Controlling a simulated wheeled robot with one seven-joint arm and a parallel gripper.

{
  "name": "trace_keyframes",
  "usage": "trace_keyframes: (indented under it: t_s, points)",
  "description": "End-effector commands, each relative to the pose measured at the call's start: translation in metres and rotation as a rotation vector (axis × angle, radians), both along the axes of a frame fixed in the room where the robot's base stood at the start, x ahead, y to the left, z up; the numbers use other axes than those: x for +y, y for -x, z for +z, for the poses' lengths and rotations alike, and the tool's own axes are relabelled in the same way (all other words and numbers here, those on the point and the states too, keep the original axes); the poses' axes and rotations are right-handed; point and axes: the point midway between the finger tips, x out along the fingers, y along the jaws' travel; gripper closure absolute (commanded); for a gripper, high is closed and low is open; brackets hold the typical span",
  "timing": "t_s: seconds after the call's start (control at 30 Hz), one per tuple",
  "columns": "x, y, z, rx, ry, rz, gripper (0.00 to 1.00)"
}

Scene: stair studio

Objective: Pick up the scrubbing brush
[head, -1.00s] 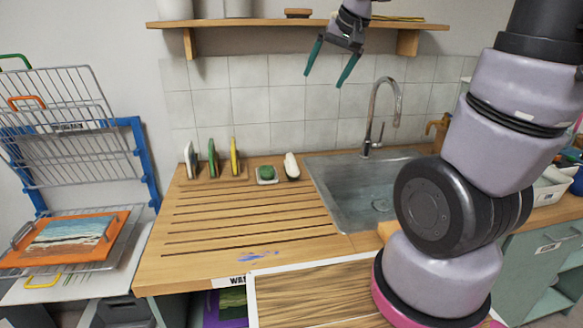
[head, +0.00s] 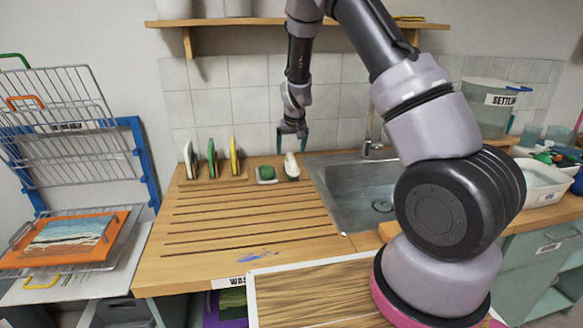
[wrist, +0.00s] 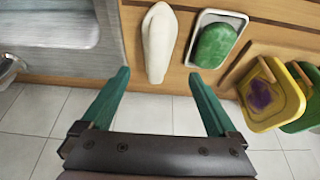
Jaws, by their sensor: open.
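The scrubbing brush looks to be the pale, cream elongated piece (head: 291,168) on the wooden counter, just left of the sink. It also shows in the wrist view (wrist: 158,45), lying lengthwise at the top centre. I cannot make out its bristles. My gripper (head: 292,150) points down over the back of the counter, above and slightly behind the brush. In the wrist view, the green fingers (wrist: 158,76) are spread and empty, with the brush lined up between and beyond the tips.
A green block in a white dish (wrist: 192,55) lies close beside the brush. Coloured pads stand in a wooden rack (head: 213,172) further left. The metal sink (head: 345,195) is on the right, the tiled wall (head: 250,110) behind. The slatted drainboard (head: 240,215) in front is clear.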

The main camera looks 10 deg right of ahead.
Motion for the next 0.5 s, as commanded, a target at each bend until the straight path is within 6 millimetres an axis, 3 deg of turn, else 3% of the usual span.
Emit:
trace_keyframes:
  t_s: [0.1,0.37,0.5]
  points:
    - [-0.001,-0.007,-0.020,0.003,0.000,0.000,0.06]
    - [-0.001,-0.015,-0.040,0.002,-0.002,-0.001,0.06]
    - [-0.005,-0.020,-0.060,0.005,-0.001,-0.003,0.06]
